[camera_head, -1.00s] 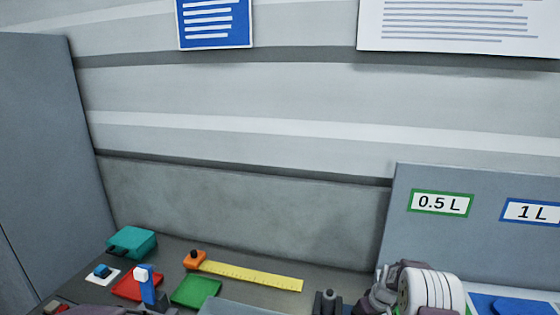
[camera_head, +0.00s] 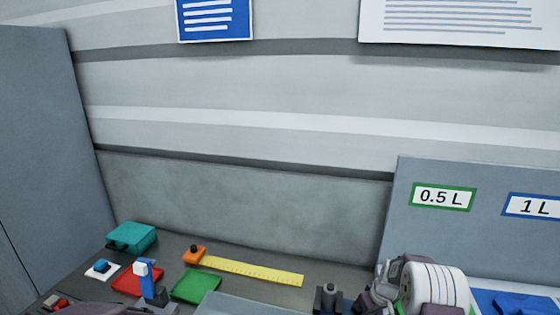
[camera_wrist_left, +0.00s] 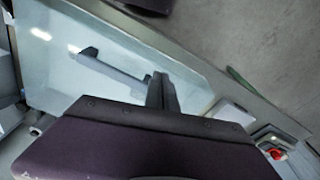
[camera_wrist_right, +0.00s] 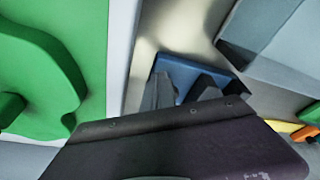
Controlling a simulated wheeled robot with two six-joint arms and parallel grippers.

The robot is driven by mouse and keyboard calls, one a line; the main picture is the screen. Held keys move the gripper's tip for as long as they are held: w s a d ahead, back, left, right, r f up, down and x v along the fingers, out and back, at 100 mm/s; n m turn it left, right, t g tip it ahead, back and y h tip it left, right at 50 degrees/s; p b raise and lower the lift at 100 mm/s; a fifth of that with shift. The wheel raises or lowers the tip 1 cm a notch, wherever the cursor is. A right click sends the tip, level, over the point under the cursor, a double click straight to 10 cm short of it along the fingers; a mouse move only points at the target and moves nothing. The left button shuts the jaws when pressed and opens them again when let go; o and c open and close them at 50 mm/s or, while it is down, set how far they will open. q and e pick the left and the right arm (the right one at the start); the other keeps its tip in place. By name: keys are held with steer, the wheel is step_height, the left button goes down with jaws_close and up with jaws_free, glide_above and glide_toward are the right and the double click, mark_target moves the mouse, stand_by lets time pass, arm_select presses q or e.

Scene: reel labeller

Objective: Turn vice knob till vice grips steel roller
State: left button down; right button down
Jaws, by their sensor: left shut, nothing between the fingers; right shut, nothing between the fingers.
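My right gripper (camera_wrist_right: 182,88) is shut and empty in the right wrist view, over or just in front of a blue block (camera_wrist_right: 165,66). I cannot tell if they touch, or whether this block is part of the vice. A dark grey part with an upright cylinder (camera_head: 328,296) shows at the bottom of the head view; I cannot tell what it is. My left gripper (camera_wrist_left: 160,92) is shut and empty in the left wrist view, in front of a pale tray. I cannot clearly identify the vice knob or the steel roller.
A white ribbed reel (camera_head: 437,288) stands right. Left are a yellow ruler (camera_head: 255,271), green tray (camera_head: 195,284), red tray (camera_head: 125,283) and teal box (camera_head: 132,236). A panel (camera_head: 480,235) stands back right.

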steer(key=shift+s, duration=0.1)
steer(key=p+v, duration=0.2)
steer(key=w+p+v, duration=0.1)
steer(key=p+v, duration=0.1)
steer(key=v, duration=0.1)
steer(key=shift+a+r, duration=0.15)
steer(key=shift+r, duration=0.35)
